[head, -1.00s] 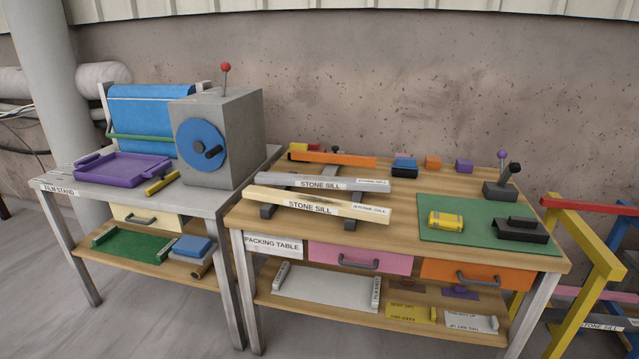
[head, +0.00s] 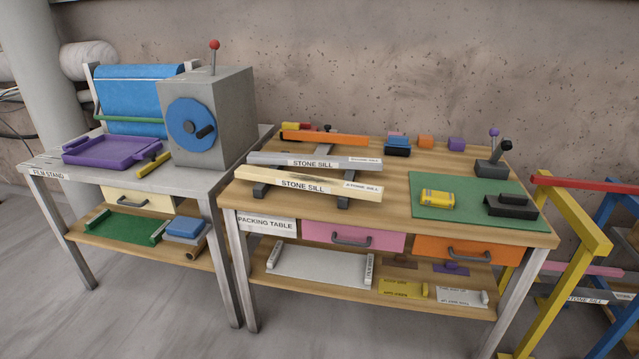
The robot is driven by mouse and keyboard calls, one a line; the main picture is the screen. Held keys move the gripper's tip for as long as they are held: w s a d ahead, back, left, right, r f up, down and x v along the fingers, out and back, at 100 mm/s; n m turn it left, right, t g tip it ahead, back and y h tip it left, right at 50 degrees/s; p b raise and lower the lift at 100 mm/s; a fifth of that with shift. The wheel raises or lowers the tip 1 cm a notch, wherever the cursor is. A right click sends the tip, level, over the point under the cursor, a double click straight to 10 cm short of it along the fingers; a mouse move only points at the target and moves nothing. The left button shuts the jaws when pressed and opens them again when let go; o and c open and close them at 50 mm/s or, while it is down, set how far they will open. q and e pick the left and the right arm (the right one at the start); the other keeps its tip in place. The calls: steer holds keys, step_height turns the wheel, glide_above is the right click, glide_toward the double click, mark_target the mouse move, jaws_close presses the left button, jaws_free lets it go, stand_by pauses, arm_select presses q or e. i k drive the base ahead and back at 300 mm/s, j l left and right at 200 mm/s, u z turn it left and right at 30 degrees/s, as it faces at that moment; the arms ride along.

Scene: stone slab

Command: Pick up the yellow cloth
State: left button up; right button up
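No thing in view is plainly a yellow cloth. A small yellow bundle with dark markings (head: 437,199) lies on the green mat (head: 420,181) at the right of the packing table; I cannot tell whether it is cloth. A flat yellow sheet with print (head: 402,289) lies on the lower shelf of the same table. Neither of my grippers is in view.
The packing table (head: 530,232) bears two stone sills (head: 318,184) on dark supports and a black tool (head: 511,206). The film stand (head: 60,160) is at left, a yellow-and-red rack (head: 575,230) at right. The floor in front (head: 160,315) is clear.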

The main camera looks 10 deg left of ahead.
mark_target(429, 198)
steer(key=u, duration=1.25)
steer(key=z, duration=1.1)
steer(key=u, duration=0.3)
steer(key=l+u, duration=0.9)
steer(key=l, duration=0.4)
steer(key=k+l+u, duration=0.2)
steer(key=l, duration=0.3)
steer(key=i, duration=0.1)
